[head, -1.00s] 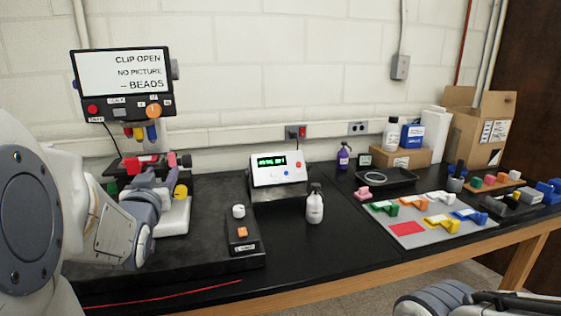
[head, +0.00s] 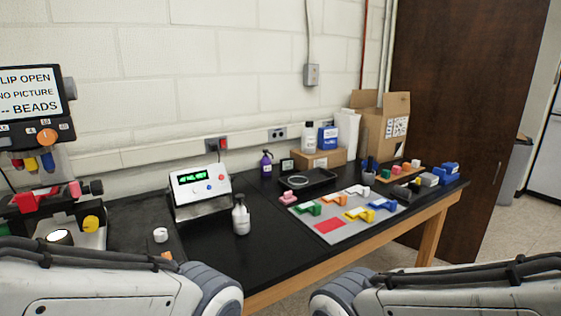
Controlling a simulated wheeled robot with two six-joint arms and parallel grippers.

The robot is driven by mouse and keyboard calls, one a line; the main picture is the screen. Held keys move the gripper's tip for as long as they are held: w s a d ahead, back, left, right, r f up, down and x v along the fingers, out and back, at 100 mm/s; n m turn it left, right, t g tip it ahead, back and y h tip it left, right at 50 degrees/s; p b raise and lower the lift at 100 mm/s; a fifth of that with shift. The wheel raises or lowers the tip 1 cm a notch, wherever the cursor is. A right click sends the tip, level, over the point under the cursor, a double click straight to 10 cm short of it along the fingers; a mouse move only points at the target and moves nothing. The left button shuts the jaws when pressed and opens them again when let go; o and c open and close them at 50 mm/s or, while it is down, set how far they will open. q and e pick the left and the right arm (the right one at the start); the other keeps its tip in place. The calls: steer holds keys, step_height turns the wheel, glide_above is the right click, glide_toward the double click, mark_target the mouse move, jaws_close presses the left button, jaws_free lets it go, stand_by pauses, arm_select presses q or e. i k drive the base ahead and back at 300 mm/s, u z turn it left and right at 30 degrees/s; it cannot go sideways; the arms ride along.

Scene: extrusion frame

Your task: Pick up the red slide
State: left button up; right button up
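A red piece (head: 26,202) sits on the dark stage of the device at the left edge; it is small, and I cannot tell whether it is the red slide. On the grey mat (head: 352,238) there is a flat red patch (head: 329,225) with no raised handle visible on it. Green (head: 306,208), orange (head: 331,196), white (head: 357,190), yellow (head: 359,214) and blue (head: 382,204) pieces with handles stand on the same mat. My two arms reach in along the bottom edge, well in front of the mat. The fingers of both grippers are out of view.
The device with a screen (head: 30,92) stands at the far left. A cardboard box (head: 386,125) stands at the back right. The bench's front middle is clear.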

mark_target(27, 201)
steer(key=u, duration=1.25)
steer(key=k, duration=0.45)
steer(key=u, duration=0.55)
steer(key=i, duration=0.75)
